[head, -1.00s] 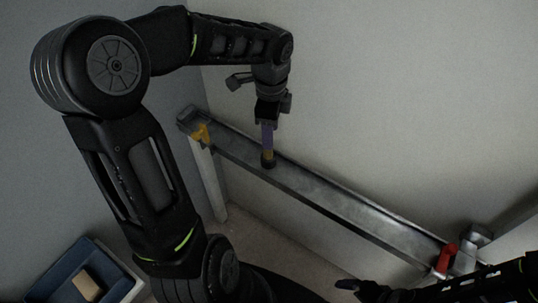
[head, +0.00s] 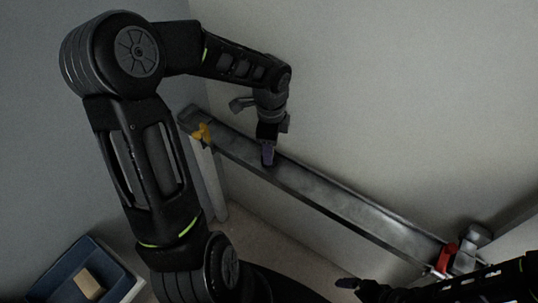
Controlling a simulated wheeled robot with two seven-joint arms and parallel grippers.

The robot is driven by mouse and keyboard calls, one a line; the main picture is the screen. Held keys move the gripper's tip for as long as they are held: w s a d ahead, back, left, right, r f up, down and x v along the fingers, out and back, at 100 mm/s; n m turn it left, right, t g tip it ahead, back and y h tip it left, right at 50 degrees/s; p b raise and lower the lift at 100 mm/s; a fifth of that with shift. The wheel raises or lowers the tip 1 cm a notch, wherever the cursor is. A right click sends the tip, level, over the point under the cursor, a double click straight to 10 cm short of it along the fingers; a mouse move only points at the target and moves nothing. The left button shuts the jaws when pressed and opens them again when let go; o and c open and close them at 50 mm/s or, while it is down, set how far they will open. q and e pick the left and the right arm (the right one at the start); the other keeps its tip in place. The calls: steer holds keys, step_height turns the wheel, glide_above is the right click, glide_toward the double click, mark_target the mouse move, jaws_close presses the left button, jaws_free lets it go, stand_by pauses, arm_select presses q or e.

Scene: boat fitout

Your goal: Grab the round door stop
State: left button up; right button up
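My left gripper (head: 268,160) points down at the narrow grey metal shelf (head: 330,199). Its purplish fingers reach the shelf top, left of the shelf's middle. A small round dark piece with a yellowish part, probably the door stop, is hidden behind or between these fingers now. I cannot tell whether the fingers are shut on it or only around it. My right gripper (head: 362,287) is at the bottom edge, below and apart from the shelf, and its finger opening is unclear.
A yellow item (head: 201,132) sits at the shelf's left end. A red item (head: 446,257) is at the right end, beside a grey fitting (head: 470,243). A blue tray (head: 62,272) holding a tan block (head: 90,284) is at lower left. A wall stands behind the shelf.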

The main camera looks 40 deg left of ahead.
arm_select(q)
steer(key=shift+c, duration=0.6)
jaws_close()
stand_by(0.5)
